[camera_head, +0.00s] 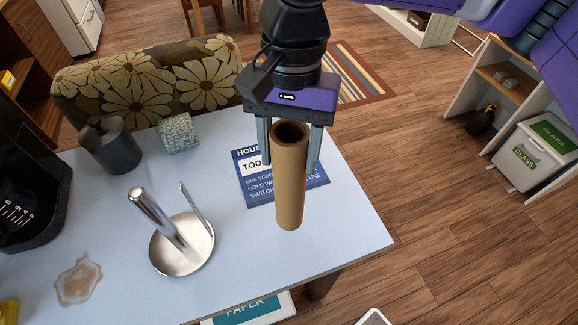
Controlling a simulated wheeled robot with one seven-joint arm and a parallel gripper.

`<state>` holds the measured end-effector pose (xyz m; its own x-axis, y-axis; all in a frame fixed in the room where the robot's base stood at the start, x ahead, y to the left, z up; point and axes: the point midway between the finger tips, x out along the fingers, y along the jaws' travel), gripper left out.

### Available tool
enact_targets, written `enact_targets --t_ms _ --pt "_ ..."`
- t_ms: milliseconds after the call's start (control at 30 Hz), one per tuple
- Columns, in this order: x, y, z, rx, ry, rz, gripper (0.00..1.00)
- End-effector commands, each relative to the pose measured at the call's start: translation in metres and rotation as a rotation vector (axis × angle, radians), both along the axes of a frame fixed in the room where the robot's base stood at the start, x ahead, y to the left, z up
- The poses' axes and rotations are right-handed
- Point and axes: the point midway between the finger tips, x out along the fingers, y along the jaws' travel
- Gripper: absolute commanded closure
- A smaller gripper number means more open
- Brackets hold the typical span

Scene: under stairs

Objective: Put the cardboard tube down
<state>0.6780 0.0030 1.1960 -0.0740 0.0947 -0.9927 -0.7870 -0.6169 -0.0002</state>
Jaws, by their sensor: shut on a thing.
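The cardboard tube (290,185) is brown and hollow, and it stands about upright in front of the blue printed sign (254,188). My gripper (291,150) points down from above with one finger on each side of the tube's upper part, shut on it. The tube's lower end appears over the white table (345,235) near its right part. I cannot tell whether that end touches the table or hangs just above it.
A metal paper-towel holder (181,246) stands left of the tube. A dark canister (110,146), a speckled block (179,133), a black machine (28,190) and a brown stain (78,280) are further left. The table's right part is clear up to its edge.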

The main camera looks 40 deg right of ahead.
Motion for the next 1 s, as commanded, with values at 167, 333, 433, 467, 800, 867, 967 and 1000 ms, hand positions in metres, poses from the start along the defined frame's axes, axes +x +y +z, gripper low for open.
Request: enact_targets --t_ms 167,333,433,467,800,867,967,1000 --pt "0.000 0.000 -0.014 0.001 0.001 -0.001 1.00" --pt "0.000 0.000 -0.035 0.003 0.004 -0.003 1.00" --pt "0.000 0.000 -0.048 0.002 0.003 -0.003 1.00" --pt "0.000 0.000 -0.051 0.001 0.001 -0.002 1.00" --pt "0.000 0.000 -0.057 -0.001 -0.001 -0.001 1.00" --pt "0.000 0.000 -0.058 -0.001 -0.001 -0.001 1.00" --pt "0.000 0.000 -0.060 -0.001 -0.001 -0.001 1.00" --pt "0.000 0.000 -0.059 0.000 0.000 -0.001 0.47"
